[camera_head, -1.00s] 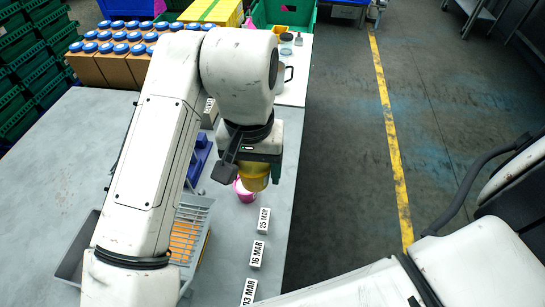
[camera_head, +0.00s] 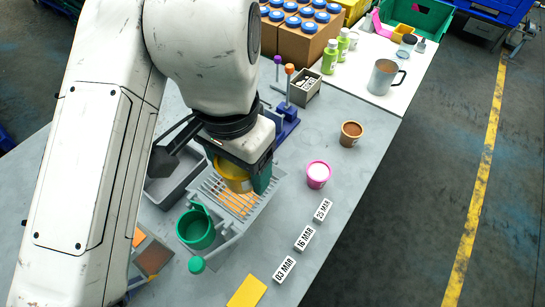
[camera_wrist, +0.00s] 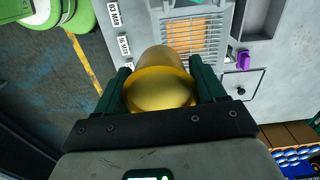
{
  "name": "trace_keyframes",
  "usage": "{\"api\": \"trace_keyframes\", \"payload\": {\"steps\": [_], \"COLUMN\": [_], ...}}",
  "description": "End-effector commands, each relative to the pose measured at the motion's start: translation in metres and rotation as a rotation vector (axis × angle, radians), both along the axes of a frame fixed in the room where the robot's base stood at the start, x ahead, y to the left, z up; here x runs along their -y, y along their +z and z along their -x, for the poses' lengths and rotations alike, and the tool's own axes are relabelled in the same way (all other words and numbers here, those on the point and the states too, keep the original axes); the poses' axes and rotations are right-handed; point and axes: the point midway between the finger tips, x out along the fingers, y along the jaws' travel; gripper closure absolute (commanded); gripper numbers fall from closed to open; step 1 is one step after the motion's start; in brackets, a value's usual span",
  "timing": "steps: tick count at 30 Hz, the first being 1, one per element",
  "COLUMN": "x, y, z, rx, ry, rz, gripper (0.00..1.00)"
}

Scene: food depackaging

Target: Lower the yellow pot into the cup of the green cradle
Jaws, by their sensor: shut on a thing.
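My gripper (camera_head: 240,172) is shut on the yellow pot (camera_head: 232,178), which hangs above the grey slatted rack. In the wrist view the yellow pot (camera_wrist: 160,85) sits between the two green fingers of my gripper (camera_wrist: 162,92). The green cradle shows in the head view as a round cup (camera_head: 195,230) with a green ball knob (camera_head: 196,264) in front of it. The cup looks empty, and lies below and left of the pot, apart from it. The far finger and part of the pot are hidden in the head view.
The slatted rack (camera_head: 262,198) with orange inside lies under the pot. A pink pot (camera_head: 318,174), a brown pot (camera_head: 351,133) and date blocks (camera_head: 304,237) stand to the right. A grey tray (camera_head: 160,192) and a blue stand (camera_head: 286,124) are near. A yellow card (camera_head: 247,291) lies in front.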

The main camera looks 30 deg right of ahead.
Motion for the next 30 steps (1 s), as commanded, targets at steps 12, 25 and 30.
{"api": "trace_keyframes", "payload": {"steps": [12,25,30], "x": [-0.072,-0.108,-0.108], "y": [0.008,0.01,0.01], "z": [-0.023,-0.035,-0.035], "rx": [-0.001,0.0,0.0], "ry": [0.005,0.0,-0.001], "rz": [0.0,0.0,0.0], "gripper": [0.65,0.65,0.65]}}
